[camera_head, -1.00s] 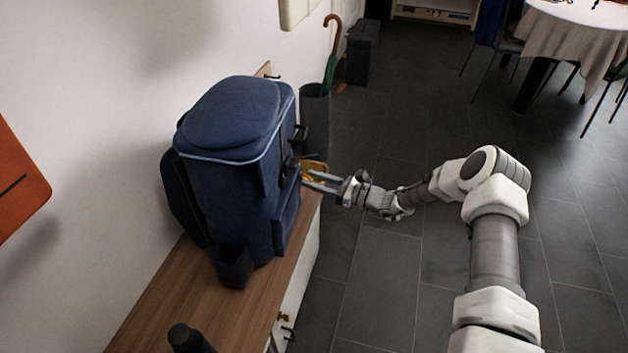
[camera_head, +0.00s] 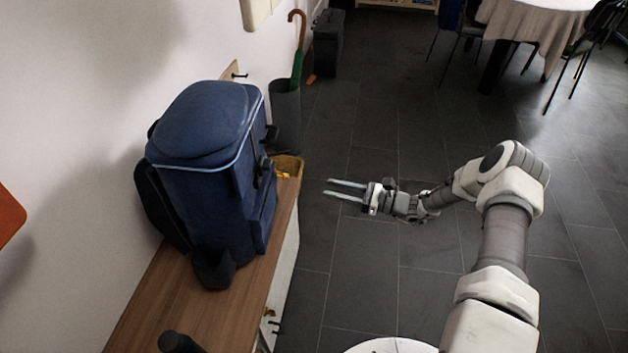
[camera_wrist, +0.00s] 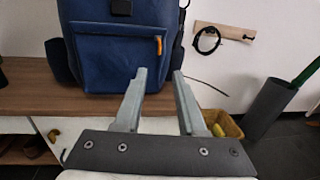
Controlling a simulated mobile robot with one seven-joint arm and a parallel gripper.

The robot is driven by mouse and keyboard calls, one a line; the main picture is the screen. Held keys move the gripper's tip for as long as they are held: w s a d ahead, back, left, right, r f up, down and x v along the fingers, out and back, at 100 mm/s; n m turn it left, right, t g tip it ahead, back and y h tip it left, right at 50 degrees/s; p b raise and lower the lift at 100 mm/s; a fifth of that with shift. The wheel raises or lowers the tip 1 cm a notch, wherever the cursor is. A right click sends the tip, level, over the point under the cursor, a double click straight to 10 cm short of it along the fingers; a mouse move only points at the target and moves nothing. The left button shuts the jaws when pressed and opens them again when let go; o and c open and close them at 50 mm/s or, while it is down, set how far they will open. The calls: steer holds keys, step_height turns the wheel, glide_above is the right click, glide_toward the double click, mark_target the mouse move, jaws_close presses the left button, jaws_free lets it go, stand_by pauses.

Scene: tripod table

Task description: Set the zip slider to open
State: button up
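The blue backpack (camera_head: 205,165) stands upright on the wooden bench top, and its front fills the upper part of the wrist view (camera_wrist: 110,60). A small orange zip pull (camera_wrist: 158,45) hangs near the right side of its front pocket. The zip's track is too small to read, so I cannot tell how far along it the slider sits. The pull is hidden in the head view. My gripper (camera_head: 329,188) is open and empty, right of the backpack and clear of it. In the wrist view its parted fingertips (camera_wrist: 159,74) show below the pull, touching nothing.
The wooden bench (camera_head: 185,310) runs along the wall, with a dark bottle (camera_head: 180,342) near the front. An umbrella stand (camera_head: 286,105) stands beyond. The dark floor (camera_head: 350,250) right of the bench is open.

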steer(key=shift+v, duration=1.7)
steer(key=s+r+n+g+h, duration=0.3)
steer(key=s+r+n+h, duration=0.3)
steer(key=r, duration=0.5)
steer(key=s+r+n+g+h, duration=0.3)
steer(key=s+r+n, duration=0.35)
steer(key=r, duration=0.45)
steer(key=s+d+r+n+t+h, duration=0.35)
steer(key=s+r, duration=0.25)
steer(key=s, duration=0.3)
steer(key=s+d+r+n+t+h, duration=0.3)
steer(key=s+d+r+n+h, duration=0.15)
steer(key=s+r, duration=0.35)
step_height(320, 180, up, 19)
steer(key=p, duration=2)
steer(key=shift+s+a, duration=0.3)
steer(key=shift+s, duration=0.2)
steer(key=shift+a+f+n, duration=0.15)
steer(key=shift+n, duration=0.1)
